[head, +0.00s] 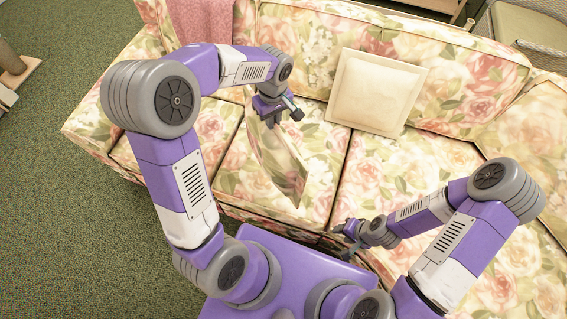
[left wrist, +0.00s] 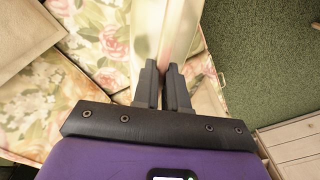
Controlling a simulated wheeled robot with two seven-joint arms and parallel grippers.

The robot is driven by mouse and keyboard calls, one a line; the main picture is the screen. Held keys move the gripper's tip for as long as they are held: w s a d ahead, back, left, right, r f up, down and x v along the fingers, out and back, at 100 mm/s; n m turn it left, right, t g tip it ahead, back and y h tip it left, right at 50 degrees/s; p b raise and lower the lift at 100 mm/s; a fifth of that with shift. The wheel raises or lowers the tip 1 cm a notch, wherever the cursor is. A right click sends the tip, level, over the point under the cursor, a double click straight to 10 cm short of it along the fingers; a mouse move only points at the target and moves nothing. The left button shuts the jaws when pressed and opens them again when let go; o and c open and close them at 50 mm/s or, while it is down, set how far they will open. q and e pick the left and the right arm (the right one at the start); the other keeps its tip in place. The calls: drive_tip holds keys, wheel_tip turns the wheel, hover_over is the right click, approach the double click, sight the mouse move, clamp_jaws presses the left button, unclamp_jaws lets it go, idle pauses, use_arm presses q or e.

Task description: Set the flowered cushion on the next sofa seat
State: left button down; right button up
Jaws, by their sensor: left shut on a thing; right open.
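The flowered cushion (head: 275,160) hangs edge-on and tilted below my left gripper (head: 272,118), over the sofa's middle seat. The fingers are shut on its upper edge. In the left wrist view the cushion (left wrist: 166,25) shows as a narrow pale strip running up from between the fingertips (left wrist: 165,75). I cannot tell whether its lower end touches the seat. The flowered sofa (head: 385,185) has a bare seat to the left and another to the right of the cushion. My right gripper (head: 346,231) is open and empty near the sofa's front edge.
A plain cream cushion (head: 375,92) leans on the backrest, right of the held cushion. A pink throw (head: 203,22) drapes over the backrest at the left. Green carpet (head: 60,190) is clear at the left. A wicker chair (head: 530,25) stands behind, at the top right.

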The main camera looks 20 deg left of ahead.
use_arm(q)
drive_tip(key=shift+w+a+f+n+b, duration=0.2)
drive_tip(key=shift+a+f+n+b, duration=0.15)
drive_tip(key=shift+n+b, duration=0.35)
drive_tip(key=shift+a+r+n+b, duration=0.2)
drive_tip(key=shift+n+b, duration=0.15)
drive_tip(key=shift+n, duration=0.55)
drive_tip(key=shift+s+f, duration=0.1)
drive_tip(key=shift+f, duration=0.2)
wheel_tip(320, 180, down, 9)
drive_tip(key=b, duration=0.3)
drive_tip(key=shift+f, duration=0.1)
use_arm(e)
wheel_tip(320, 180, down, 7)
drive_tip(key=shift+w+r, duration=0.1)
use_arm(q)
drive_tip(key=shift+f+b, duration=0.1)
drive_tip(key=shift+b, duration=0.25)
